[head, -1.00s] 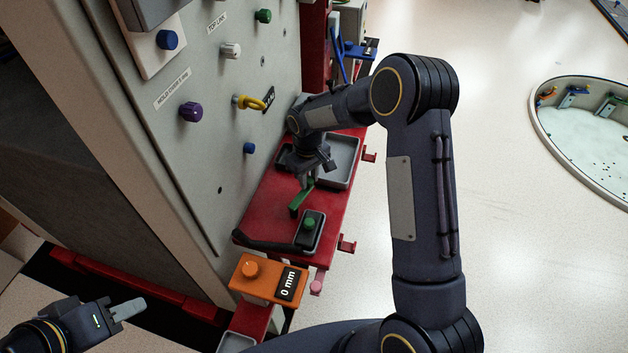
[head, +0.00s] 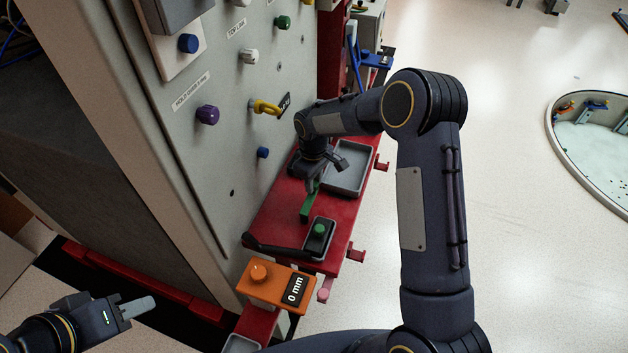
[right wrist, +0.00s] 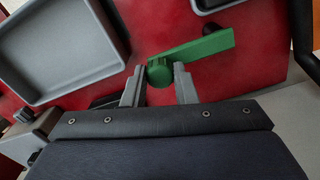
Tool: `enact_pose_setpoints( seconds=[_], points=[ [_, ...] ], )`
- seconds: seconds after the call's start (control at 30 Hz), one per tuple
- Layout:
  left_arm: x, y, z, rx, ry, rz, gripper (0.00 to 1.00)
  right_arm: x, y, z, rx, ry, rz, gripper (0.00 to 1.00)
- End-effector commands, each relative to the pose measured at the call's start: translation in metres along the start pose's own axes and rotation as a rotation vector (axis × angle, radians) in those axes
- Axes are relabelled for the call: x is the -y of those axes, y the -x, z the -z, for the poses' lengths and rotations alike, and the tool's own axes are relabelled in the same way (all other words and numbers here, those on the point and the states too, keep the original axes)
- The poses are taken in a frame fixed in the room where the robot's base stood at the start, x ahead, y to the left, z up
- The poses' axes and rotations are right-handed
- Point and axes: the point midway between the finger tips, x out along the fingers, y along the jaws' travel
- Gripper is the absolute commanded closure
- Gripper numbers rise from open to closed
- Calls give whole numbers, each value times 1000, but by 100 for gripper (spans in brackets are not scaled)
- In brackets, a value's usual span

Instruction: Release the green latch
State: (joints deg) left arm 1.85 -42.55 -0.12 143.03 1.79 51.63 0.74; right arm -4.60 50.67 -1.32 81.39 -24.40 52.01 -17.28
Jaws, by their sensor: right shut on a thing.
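The green latch (head: 306,206) is a flat green bar with a round knob on the red bench. In the right wrist view the green latch (right wrist: 205,47) runs from its knob up to the right. My right gripper (right wrist: 159,87) has one finger on each side of the knob and is shut on it. In the head view my right gripper (head: 314,183) is partly hidden by its own wrist. My left gripper (head: 138,308) hangs at the lower left, away from the bench, and its opening is unclear.
A grey tray (head: 347,168) lies behind the latch. A green button in a black box (head: 319,238), a black handle (head: 275,248) and an orange block marked 0 mm (head: 262,287) are in front. The grey panel (head: 225,150) with knobs rises at the left.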

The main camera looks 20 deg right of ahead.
Motion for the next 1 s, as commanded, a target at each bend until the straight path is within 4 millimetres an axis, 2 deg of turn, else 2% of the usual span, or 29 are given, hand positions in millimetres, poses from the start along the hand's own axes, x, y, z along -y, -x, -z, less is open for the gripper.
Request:
enact_pose_setpoints(
  seconds=[0.07, 0.1, 0.23, 0.57, 1.0],
  points=[
    [0, 0, 0, 0, 0, 0, 64, 0, 1, 2, -5, 3, -3, 100],
    [0, 0, 0, 0, 0, 0, 64, 0, 1, 2, -5, 3, -3, 71],
    [0, 0, 0, 0, 0, 0, 64, 0, 1, 1, -4, 2, -2, 53],
    [0, 0, 0, 0, 0, 0, 64, 0, 4, 1, -3, 1, -1, 52],
    [-2, 3, 2, 0, 0, 0, 64, 0, 69, 1, -5, 2, -2, 52]
  ],
)
